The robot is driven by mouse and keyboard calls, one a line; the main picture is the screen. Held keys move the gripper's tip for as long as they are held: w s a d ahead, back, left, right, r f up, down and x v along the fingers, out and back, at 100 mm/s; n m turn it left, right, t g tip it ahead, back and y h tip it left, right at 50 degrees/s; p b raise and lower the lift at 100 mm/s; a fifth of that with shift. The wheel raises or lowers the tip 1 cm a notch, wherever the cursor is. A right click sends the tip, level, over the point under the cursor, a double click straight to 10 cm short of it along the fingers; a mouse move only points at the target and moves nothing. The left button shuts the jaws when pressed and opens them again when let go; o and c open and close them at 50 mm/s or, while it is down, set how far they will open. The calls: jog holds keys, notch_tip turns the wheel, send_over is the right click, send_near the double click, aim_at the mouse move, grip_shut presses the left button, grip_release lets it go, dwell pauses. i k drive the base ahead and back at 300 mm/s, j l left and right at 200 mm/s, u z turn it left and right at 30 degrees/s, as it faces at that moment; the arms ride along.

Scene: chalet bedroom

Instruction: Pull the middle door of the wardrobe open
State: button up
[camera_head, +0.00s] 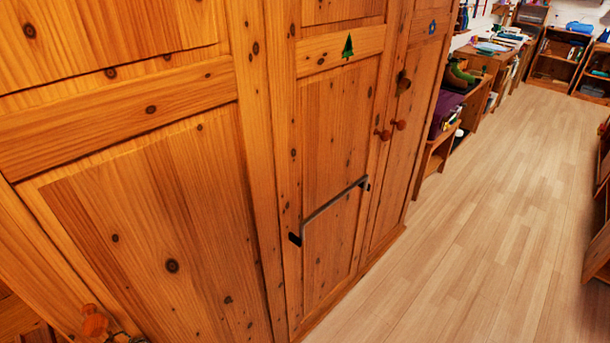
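The wooden wardrobe (255,100) fills the left and middle of the head view, seen at a steep slant. Its middle door (335,150) has a green tree emblem (347,46) and looks shut. A grey bar with dark ends (332,208) runs across the lower part of this door. A small round reddish knob (383,134) sits near the door's right edge. Another knob (400,125) is close beside it, and a darker knob (403,83) is above. My gripper is not in view.
The wardrobe's left door (160,215) and right door (408,140) look shut. An orange knob (95,321) shows at bottom left, beside a small dark thing I cannot identify. The wooden floor (490,220) right of the wardrobe is clear. Low shelves (435,155) stand beyond; furniture edges the far right.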

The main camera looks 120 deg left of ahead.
aim_at(139, 196)
jog(key=u, duration=4.35)
jog(key=k+l, duration=0.1)
jog(key=k, duration=0.25)
jog(key=k+u, duration=0.2)
jog(key=u, duration=1.1)
jog(key=k+u, duration=0.1)
jog(key=i+u, duration=0.15)
jog(key=k+l, duration=0.05)
